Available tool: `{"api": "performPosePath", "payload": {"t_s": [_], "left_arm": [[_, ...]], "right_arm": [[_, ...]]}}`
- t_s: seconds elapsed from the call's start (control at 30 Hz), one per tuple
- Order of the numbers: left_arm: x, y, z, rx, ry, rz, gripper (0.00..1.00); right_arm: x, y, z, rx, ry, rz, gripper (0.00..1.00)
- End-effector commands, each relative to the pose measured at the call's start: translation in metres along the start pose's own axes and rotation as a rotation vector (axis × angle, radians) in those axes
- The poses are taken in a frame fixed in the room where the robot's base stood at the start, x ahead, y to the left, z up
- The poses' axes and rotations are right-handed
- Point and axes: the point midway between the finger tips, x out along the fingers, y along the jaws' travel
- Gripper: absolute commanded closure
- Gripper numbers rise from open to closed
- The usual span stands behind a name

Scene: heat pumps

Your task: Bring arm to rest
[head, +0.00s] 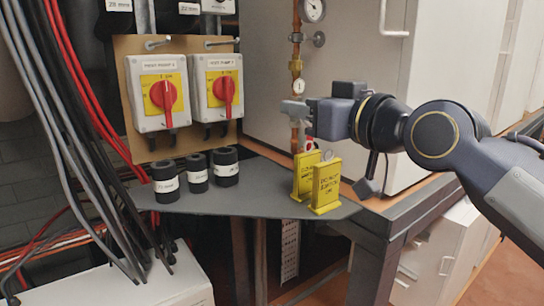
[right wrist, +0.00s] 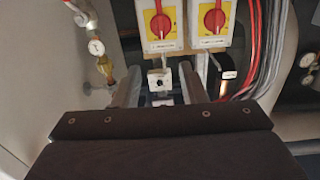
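My right gripper (head: 290,110) reaches in from the right, level above the grey shelf and to the right of the switch panel. In the right wrist view its two fingers (right wrist: 160,88) stand apart. A small pale block with a dark round spot (right wrist: 159,80) shows between them; whether it lies beyond the fingers I cannot tell. My left gripper is not in view. Two red rotary switches on yellow plates, the left one (head: 164,95) and the right one (head: 224,90), are on the panel. They also show in the right wrist view (right wrist: 161,25).
Yellow tags (head: 326,187) stand on the grey shelf (head: 262,190) below my right gripper. Several black cylinders (head: 197,172) stand at its left. A copper pipe with gauges (head: 299,87) rises close by the gripper. Cables (head: 75,110) hang at left. A white cabinet (head: 440,50) stands behind my arm.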

Motion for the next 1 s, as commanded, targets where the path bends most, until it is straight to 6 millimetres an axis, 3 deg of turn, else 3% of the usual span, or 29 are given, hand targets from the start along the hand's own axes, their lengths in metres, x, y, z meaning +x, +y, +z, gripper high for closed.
{"api": "performPosePath", "payload": {"t_s": [0.37, 0.57, 0.77, 0.87, 1.0], "left_arm": [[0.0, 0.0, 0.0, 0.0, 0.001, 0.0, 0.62], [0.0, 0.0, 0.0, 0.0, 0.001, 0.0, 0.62], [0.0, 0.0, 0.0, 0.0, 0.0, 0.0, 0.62], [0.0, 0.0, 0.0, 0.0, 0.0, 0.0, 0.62], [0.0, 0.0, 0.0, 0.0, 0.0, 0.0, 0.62]], "right_arm": [[-0.028, 0.025, 0.053, 0.053, -0.127, 0.055, 0.62], [-0.058, 0.042, 0.106, 0.113, -0.246, 0.105, 0.62], [-0.111, 0.055, 0.188, 0.225, -0.421, 0.184, 0.62], [-0.153, 0.055, 0.247, 0.319, -0.543, 0.243, 0.62], [-0.212, 0.038, 0.328, 0.47, -0.706, 0.319, 0.62]]}}
